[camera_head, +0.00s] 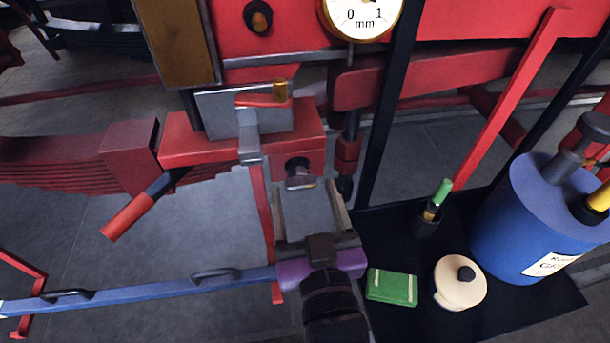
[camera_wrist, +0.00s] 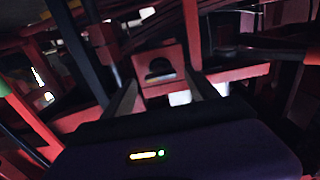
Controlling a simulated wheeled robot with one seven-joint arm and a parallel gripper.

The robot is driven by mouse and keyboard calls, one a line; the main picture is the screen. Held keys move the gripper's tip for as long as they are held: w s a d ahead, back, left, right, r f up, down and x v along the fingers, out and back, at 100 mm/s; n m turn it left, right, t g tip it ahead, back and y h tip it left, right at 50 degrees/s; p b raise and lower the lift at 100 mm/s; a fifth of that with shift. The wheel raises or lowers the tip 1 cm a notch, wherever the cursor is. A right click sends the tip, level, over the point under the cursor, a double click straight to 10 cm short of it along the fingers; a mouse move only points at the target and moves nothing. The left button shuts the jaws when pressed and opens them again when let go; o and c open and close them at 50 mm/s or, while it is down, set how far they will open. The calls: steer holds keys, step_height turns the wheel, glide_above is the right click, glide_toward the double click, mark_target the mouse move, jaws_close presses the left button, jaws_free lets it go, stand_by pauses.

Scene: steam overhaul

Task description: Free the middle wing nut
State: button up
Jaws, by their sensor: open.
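A grey and dark fitting, which may be the middle wing nut (camera_head: 299,173), sits on the front face of a red block (camera_head: 311,136). It also shows as a dark rounded shape in the wrist view (camera_wrist: 158,69), between my fingers. I cannot make out its wings clearly. My gripper (camera_head: 306,190) is open and empty in the head view, its two fingers pointing at the fitting from just in front. In the wrist view my gripper (camera_wrist: 162,78) frames the red block, with one finger on each side. I cannot tell whether either finger touches it.
A dial gauge (camera_head: 361,16) hangs above. A red-handled lever (camera_head: 128,216) juts out left, and a blue bar (camera_head: 150,288) crosses low. On the right, a black tray (camera_head: 405,325) carries a green block (camera_head: 391,287), a cream pot (camera_head: 460,283) and a blue canister (camera_head: 530,220).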

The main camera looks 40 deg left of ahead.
mark_target(302, 187)
steer(key=shift+x, duration=1.75)
steer(key=c, duration=1.4)
